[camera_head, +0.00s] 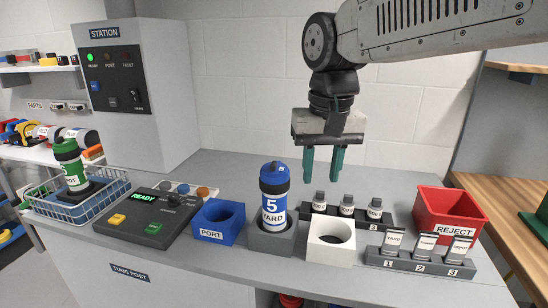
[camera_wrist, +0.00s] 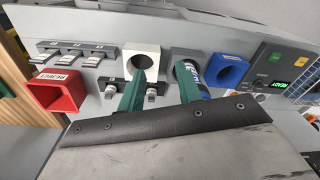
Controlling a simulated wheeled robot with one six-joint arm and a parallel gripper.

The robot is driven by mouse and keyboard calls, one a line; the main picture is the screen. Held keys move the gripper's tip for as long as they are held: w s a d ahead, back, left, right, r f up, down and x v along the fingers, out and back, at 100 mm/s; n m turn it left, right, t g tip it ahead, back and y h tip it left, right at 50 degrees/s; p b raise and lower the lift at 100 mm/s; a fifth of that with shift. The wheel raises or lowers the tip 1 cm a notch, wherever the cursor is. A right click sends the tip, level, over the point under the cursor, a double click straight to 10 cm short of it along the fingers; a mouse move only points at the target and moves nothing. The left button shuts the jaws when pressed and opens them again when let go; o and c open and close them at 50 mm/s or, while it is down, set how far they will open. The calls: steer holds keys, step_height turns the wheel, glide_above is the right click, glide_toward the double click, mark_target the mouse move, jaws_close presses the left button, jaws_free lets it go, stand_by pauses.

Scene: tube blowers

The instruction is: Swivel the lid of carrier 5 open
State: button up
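Carrier 5 (camera_head: 274,210) is a blue canister with a white label reading "5 YARD". It stands upright in a grey square holder (camera_head: 271,240), and its blue lid (camera_head: 274,174) sits on top and looks closed. My gripper (camera_head: 322,172) hangs above the counter to the right of carrier 5, its green fingers apart and empty, pointing down. In the wrist view my gripper (camera_wrist: 160,72) also shows spread fingers. Carrier 5 (camera_wrist: 191,76) is there partly hidden behind the right finger.
A white port block (camera_head: 332,242) stands right of carrier 5, and a blue PORT block (camera_head: 219,222) left. Small grey-capped pieces (camera_head: 347,205) stand in a dark rack behind. A red REJECT bin (camera_head: 450,213) is at right; a green carrier (camera_head: 71,166) stands in a wire basket at left.

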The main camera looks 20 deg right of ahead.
mark_target(273, 163)
steer(key=w+m, duration=0.1)
steer(key=w, duration=0.4)
steer(key=w+a+r+m, duration=0.1)
steer(key=w, duration=0.5)
steer(key=w+a+r+m, duration=0.1)
steer(key=w, duration=0.4)
steer(key=shift+w+a+r+m+g, duration=0.1)
steer(key=shift+w+r+m+g, duration=0.1)
steer(key=shift+r+m+g, duration=0.15)
steer(key=shift+w+f, duration=0.15)
steer(key=shift+w, duration=0.1)
step_height(273, 163, down, 8)
steer(key=shift+a+r, duration=0.1)
steer(key=shift+r, duration=0.05)
steer(key=shift+c, duration=0.3)
jaws_close()
